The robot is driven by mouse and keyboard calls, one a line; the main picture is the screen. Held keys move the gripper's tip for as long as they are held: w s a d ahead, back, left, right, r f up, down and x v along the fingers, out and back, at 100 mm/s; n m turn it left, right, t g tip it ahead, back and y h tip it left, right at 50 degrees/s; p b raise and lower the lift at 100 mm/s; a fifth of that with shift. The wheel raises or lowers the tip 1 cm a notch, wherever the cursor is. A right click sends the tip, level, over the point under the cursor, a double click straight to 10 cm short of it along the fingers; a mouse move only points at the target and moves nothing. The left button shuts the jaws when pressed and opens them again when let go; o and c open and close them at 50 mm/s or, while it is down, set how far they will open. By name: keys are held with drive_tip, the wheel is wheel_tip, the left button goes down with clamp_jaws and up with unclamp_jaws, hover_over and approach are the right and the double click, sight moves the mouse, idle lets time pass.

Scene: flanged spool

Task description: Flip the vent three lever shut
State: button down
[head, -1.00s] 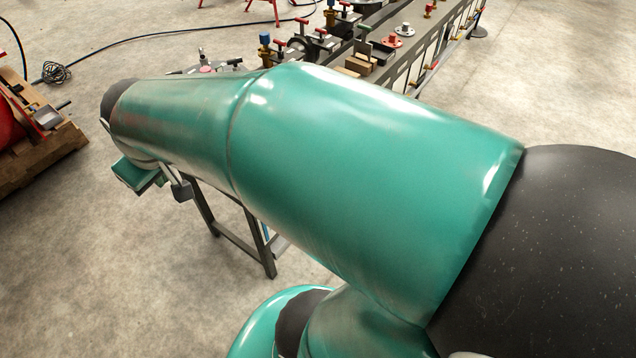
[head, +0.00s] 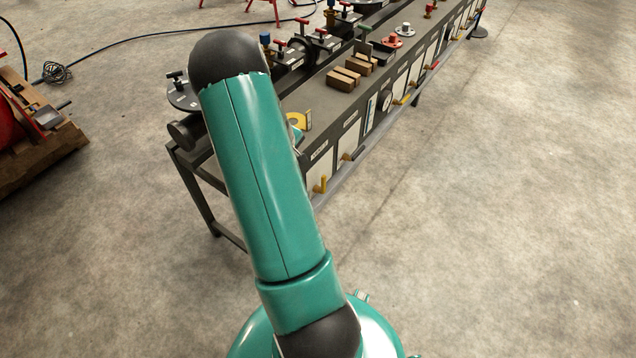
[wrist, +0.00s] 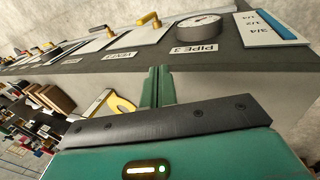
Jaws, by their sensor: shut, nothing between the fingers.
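In the wrist view, a yellow lever (wrist: 147,19) sits on a pale plate on the bench's front face, left of a round gauge. A label (wrist: 120,56) near that plate begins with VENT; its number is too small to read surely. The same lever appears to show beyond the gauge in the head view (head: 403,101). My gripper (wrist: 157,78) has its green fingers together, empty, in front of the bench edge near the PIPE 3 label (wrist: 195,48). It is apart from the lever. In the head view my arm hides most of the gripper.
The gauge (wrist: 198,22) and a marked card (wrist: 270,28) lie along the same face, beside the gripper. More levers (head: 320,185) line the bench front. Brown blocks (head: 345,78) and a yellow item (wrist: 122,104) are on the bench top. Floor right of the bench is clear.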

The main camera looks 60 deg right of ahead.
drive_tip(key=s+d+f, duration=0.1)
drive_tip(key=f, duration=0.1)
drive_tip(key=s+d+f, duration=0.1)
drive_tip(key=s+f, duration=0.1)
drive_tip(key=shift+d, duration=0.2)
hover_over(322, 187)
drive_tip(key=a, duration=0.2)
wheel_tip(322, 187, down, 19)
drive_tip(key=shift+w+a+r, duration=0.15)
drive_tip(key=shift+a+r, duration=0.05)
drive_tip(key=shift+r, duration=0.05)
drive_tip(key=shift+d, duration=0.1)
drive_tip(key=shift+d+r, duration=0.1)
drive_tip(key=shift+d, duration=0.05)
